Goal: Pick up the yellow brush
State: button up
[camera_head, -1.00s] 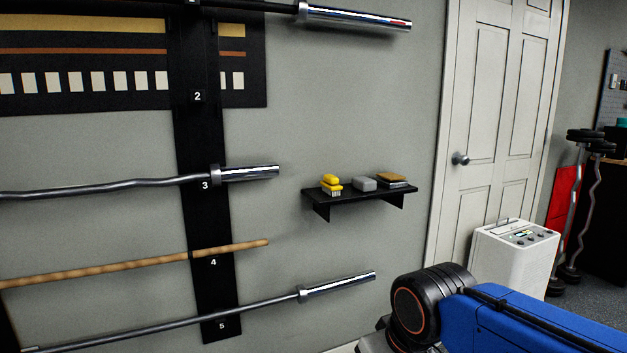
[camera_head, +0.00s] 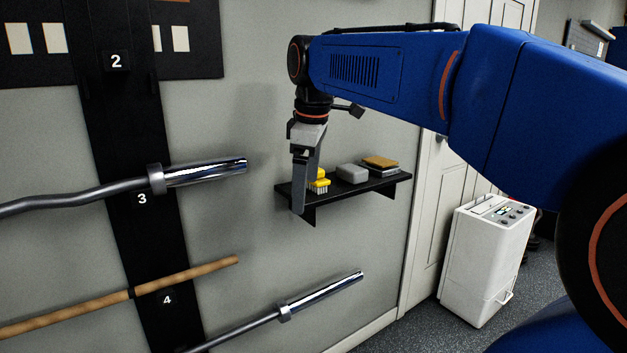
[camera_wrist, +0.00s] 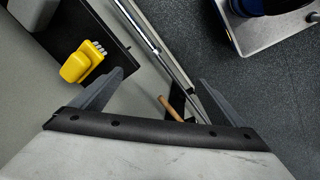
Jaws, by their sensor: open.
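The yellow brush (camera_head: 319,184) with pale bristles sits at the left end of a small black wall shelf (camera_head: 378,187). My gripper (camera_head: 299,205) points down in front of the shelf's left end and partly covers the brush in the head view. In the wrist view the brush (camera_wrist: 80,63) lies at upper left, beyond the left finger and outside the space between the fingers. My gripper (camera_wrist: 158,95) has its fingers wide apart there, with nothing between them; the shelf's edge (camera_wrist: 112,40) runs beside the brush.
A grey block (camera_head: 352,173) and a tan-topped stack (camera_head: 381,163) share the shelf to the right of the brush. Barbells (camera_head: 200,173) and a wooden stick (camera_head: 190,272) hang on the wall rack at left. A white appliance (camera_head: 485,255) stands by the door.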

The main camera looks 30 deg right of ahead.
jog(key=w+d+r+n+g, duration=0.2)
jog(key=w+d+r+n, duration=0.75)
jog(key=w+r, duration=0.4)
jog(key=f, duration=1.2)
jog(key=shift+w+d+f, duration=0.15)
jog(key=shift+w+f, duration=0.05)
jog(key=shift+f, duration=0.1)
jog(key=shift+s+d+f, duration=0.15)
jog(key=shift+f, duration=1.15)
jog(key=shift+s+d+f, duration=0.1)
jog(key=shift+s+f, duration=0.05)
jog(key=shift+f, duration=1.15)
jog(key=c, duration=1)
jog(key=shift+c, duration=0.2)
jog(key=shift+r, duration=0.1)
notch_tip(320, 180, up, 10)
jog(key=shift+f, duration=0.1)
